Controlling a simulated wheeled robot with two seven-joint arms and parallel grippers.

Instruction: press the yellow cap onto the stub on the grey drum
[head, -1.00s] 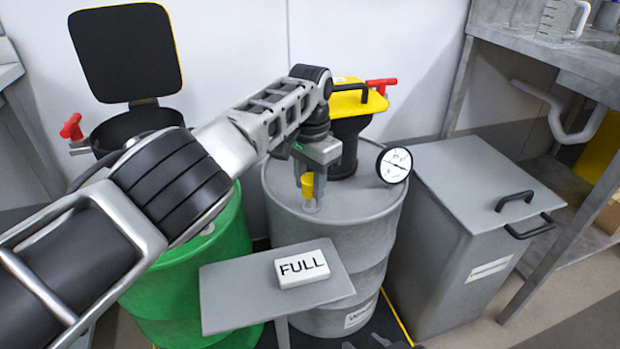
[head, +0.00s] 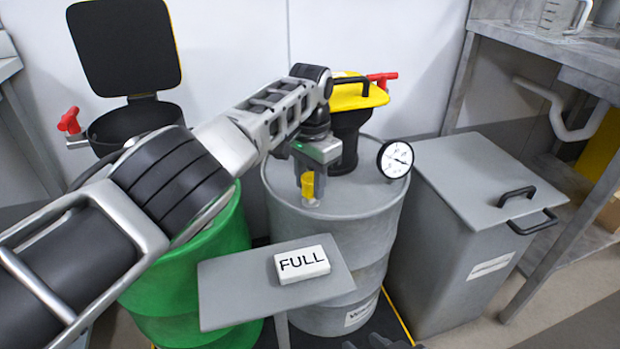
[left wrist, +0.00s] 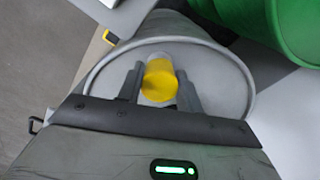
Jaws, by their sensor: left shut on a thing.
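The yellow cap (head: 307,184) is between the fingers of my left gripper (head: 308,188), which is shut on it above the front part of the grey drum's lid. The cap also shows in the left wrist view (left wrist: 160,80), between the two dark fingers (left wrist: 160,90). The grey drum (head: 345,240) stands upright behind the small table. A pale stub (head: 311,202) shows just under the cap; I cannot tell whether cap and stub touch.
A yellow-topped black funnel (head: 352,145) and a round gauge (head: 395,159) stand on the drum. A green drum (head: 225,250) is at left. A FULL block (head: 302,264) lies on a small grey table (head: 235,290) in front. A grey bin (head: 465,220) is at right.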

